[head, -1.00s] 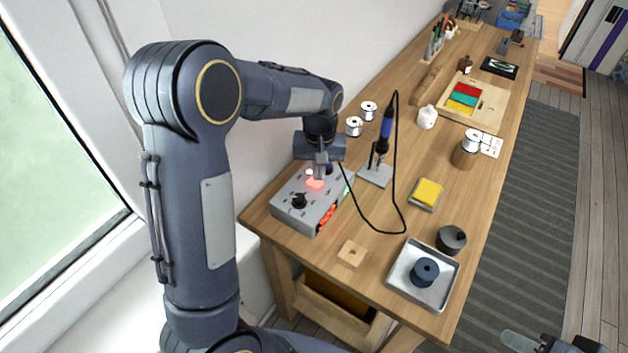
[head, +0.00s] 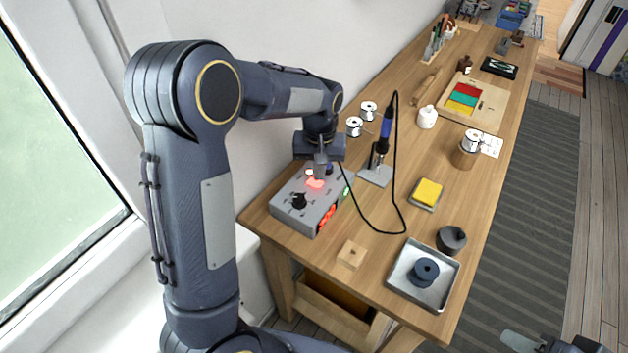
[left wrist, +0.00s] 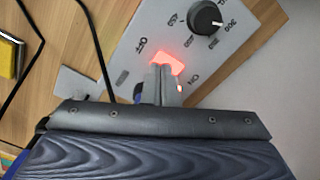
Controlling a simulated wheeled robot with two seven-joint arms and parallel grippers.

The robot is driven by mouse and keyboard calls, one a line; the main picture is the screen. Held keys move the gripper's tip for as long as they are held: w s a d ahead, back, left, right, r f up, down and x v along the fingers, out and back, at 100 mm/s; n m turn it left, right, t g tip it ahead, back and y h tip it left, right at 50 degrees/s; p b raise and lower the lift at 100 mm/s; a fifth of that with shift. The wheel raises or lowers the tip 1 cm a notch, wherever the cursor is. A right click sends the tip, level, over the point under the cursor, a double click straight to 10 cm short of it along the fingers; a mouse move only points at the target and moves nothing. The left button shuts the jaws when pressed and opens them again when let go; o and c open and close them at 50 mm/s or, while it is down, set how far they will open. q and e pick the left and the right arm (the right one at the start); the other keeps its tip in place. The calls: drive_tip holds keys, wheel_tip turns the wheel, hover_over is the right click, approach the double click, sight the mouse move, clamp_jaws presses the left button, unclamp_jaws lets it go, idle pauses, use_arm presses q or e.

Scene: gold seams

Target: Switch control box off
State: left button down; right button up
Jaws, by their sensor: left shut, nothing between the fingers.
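The control box (head: 312,216) is a grey box with a black knob (head: 299,201) on top and red and green lights on its front side. In the left wrist view its top (left wrist: 160,30) shows the markings OFF and ON and a red-lit rocker switch (left wrist: 171,54) between them. My left gripper (head: 320,176) is shut and empty, pointing down at the switch. Its fingertips (left wrist: 163,72) overlap the ON-side part of the switch in the wrist view; I cannot tell whether they touch it. My right gripper (head: 530,342) shows only partly at the bottom right edge.
A soldering iron (head: 384,135) in its stand is right of the box, its black cable looping over the table. A wooden block (head: 351,255), a metal tray (head: 437,291) and a yellow sponge (head: 428,191) lie nearer the front and right. A wall stands behind.

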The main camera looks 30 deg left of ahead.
use_arm(q)
drive_tip(key=shift+f+b, duration=0.65)
drive_tip(key=shift+f, duration=0.25)
idle(0.8)
drive_tip(key=shift+r, duration=0.1)
drive_tip(key=shift+r+p, duration=2.95)
drive_tip(key=shift+r, duration=0.55)
drive_tip(key=s+r+m+t+h, duration=0.1)
drive_tip(key=s+r+h, duration=0.1)
drive_tip(key=s+r, duration=0.35)
drive_tip(key=s+r+t+h, duration=0.1)
drive_tip(key=s+r+t, duration=0.15)
drive_tip(key=s, duration=0.55)
drive_tip(key=s+d+m+t, duration=0.1)
drive_tip(key=s+d+t, duration=0.1)
drive_tip(key=s, duration=0.9)
drive_tip(key=shift+s+d+m+h, duration=0.35)
drive_tip(key=shift+d+m+h, duration=0.05)
drive_tip(key=shift+d, duration=0.05)
